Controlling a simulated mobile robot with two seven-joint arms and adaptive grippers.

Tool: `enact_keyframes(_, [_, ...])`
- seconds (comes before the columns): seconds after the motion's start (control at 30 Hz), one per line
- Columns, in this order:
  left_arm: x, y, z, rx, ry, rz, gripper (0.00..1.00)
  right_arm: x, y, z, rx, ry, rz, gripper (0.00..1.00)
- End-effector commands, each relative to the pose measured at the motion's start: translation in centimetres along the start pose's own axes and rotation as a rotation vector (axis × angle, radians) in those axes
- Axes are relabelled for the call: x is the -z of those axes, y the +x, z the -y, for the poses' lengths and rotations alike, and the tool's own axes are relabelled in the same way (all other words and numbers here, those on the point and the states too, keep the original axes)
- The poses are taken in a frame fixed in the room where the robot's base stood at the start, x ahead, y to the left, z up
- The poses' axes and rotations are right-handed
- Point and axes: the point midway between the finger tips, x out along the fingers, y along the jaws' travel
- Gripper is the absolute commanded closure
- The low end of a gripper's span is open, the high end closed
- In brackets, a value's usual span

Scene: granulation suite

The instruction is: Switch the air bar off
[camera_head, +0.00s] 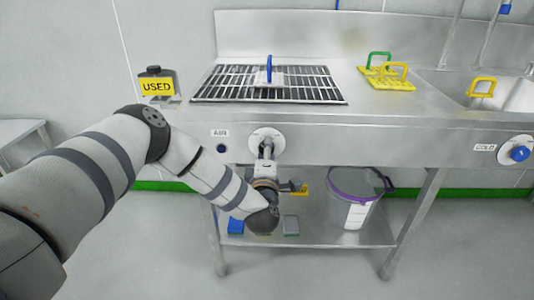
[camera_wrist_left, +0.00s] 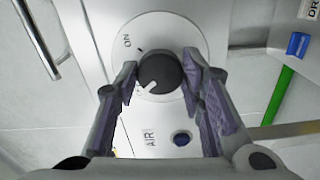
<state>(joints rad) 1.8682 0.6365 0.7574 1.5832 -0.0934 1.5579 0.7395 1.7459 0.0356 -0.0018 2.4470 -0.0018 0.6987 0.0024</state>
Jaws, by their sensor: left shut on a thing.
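The air bar knob (camera_wrist_left: 158,70) is round and dark, on a white round plate (camera_head: 258,134) on the bench's front panel. A white pointer line on it points to the lower left in the wrist view, away from the tick beside the word ON at the upper left. My left gripper (camera_wrist_left: 161,74) is shut on the knob, one finger on each side. In the head view the left gripper (camera_head: 266,153) reaches the panel from below and hides the knob. My right gripper is not in view.
A small blue button (camera_head: 221,148) sits left of the plate under a label (camera_head: 219,133). A blue COLD knob (camera_head: 520,153) is far right. A grate (camera_head: 220,86) with a blue-handled tool (camera_head: 268,72) is above.

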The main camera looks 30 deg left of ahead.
Motion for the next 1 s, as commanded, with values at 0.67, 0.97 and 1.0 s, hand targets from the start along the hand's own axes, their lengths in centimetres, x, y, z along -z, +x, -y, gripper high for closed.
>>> enact_keyframes(0.67, [-0.11, -0.07, 0.04, 0.002, -0.121, 0.003, 0.92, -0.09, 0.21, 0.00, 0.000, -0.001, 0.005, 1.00])
enact_keyframes(0.97, [-0.09, -0.06, 0.03, 0.002, -0.120, 0.003, 0.44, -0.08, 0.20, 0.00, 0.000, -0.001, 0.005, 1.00])
enact_keyframes(1.0, [-0.09, -0.06, 0.02, 0.002, -0.120, 0.002, 0.44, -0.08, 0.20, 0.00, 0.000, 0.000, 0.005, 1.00])
